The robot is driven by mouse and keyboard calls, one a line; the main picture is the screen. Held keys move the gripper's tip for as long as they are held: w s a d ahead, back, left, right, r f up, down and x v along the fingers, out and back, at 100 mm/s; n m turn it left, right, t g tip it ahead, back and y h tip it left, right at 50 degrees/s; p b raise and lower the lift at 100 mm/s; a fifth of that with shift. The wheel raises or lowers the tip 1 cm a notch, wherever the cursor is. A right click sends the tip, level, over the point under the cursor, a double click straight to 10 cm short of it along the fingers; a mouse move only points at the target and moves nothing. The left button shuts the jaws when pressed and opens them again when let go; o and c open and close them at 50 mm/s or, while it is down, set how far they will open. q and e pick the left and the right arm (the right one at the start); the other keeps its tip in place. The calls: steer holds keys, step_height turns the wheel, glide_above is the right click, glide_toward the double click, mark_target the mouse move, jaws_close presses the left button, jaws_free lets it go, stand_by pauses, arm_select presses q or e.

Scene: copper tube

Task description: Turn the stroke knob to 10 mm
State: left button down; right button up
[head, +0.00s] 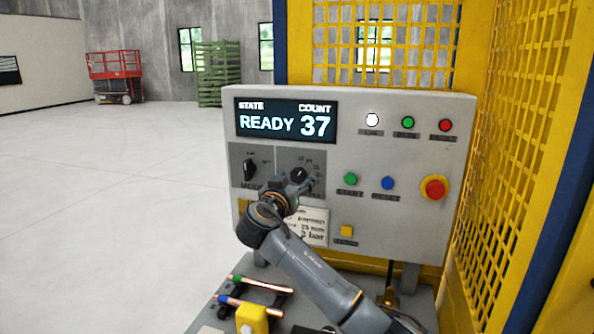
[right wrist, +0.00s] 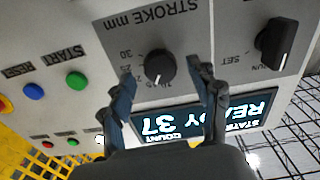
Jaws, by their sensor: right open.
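The stroke knob (head: 299,175) is a black round knob on a grey plate of the control panel, under the display. It also shows in the right wrist view (right wrist: 160,67), which is upside down, below the words "STROKE mm". Its white mark points towards the small numbers on the display side; I cannot tell exactly which number. My right gripper (head: 304,188) is at the knob in the head view. In the right wrist view its open fingers (right wrist: 160,72) stand either side of the knob, with gaps visible. My left gripper is not in view.
The mode knob (head: 250,169) is close to the left. The display (head: 286,120) reads READY 37. Green (head: 350,179) and blue (head: 388,183) buttons and a red emergency stop (head: 434,188) lie right. Copper tubes (head: 262,284) lie below. A yellow mesh guard (head: 520,130) stands at right.

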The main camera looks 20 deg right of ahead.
steer(key=shift+w+d+r, duration=0.1)
steer(key=shift+w+d, duration=0.1)
steer(key=shift+w, duration=0.2)
steer(key=shift+w+d, duration=0.15)
steer(key=shift+w, duration=0.1)
steer(key=shift+w+d, duration=0.15)
steer(key=shift+c, duration=1.2)
steer(key=c, duration=0.9)
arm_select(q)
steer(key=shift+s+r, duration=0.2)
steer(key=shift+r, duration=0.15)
arm_select(e)
steer(key=shift+c, duration=0.2)
